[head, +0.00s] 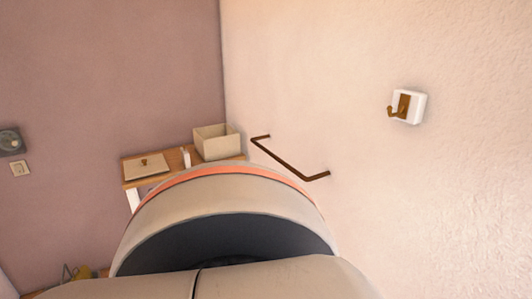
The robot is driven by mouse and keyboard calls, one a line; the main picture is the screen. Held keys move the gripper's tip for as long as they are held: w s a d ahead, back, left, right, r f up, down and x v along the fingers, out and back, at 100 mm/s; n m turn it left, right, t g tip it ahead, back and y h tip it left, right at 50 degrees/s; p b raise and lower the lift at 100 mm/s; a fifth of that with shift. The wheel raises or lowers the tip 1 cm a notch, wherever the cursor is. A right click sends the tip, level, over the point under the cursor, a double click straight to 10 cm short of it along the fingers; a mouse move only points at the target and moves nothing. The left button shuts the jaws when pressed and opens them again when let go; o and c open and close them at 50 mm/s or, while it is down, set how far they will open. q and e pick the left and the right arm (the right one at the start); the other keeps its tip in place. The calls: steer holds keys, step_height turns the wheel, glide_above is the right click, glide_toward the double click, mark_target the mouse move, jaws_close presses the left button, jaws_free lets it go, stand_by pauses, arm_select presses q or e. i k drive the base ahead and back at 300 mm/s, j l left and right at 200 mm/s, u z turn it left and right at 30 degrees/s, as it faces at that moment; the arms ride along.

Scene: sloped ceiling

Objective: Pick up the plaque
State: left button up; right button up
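A flat cream square with a brown edge (143,168), perhaps the plaque, lies on the left part of a small wooden-topped table (173,159) in the head view. A small brown mark or knob shows on its face. I cannot tell for sure that it is the plaque. Neither of my grippers shows in the view. A large pale arm link of mine with an orange band fills the lower middle and hides the table's front right part.
An open cream box (217,143) and a small white upright item (186,157) stand on the table. A brown rail (290,169) and a hook on a white plate (405,106) are on the right wall. A yellowish object (82,272) is partly hidden at lower left.

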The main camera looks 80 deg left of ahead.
mark_target(185, 155)
steer(key=u, duration=3.25)
steer(key=i+j+z, duration=0.1)
steer(key=z, duration=0.75)
steer(key=i+j+z, duration=0.45)
steer(key=j+z, duration=0.25)
steer(key=i+j, duration=0.15)
steer(key=j, duration=0.35)
steer(key=i+j+z, duration=0.15)
steer(key=j, duration=0.35)
steer(key=i+j, duration=0.1)
steer(key=j, duration=0.4)
steer(key=i+j+z, duration=0.15)
steer(key=j, duration=0.35)
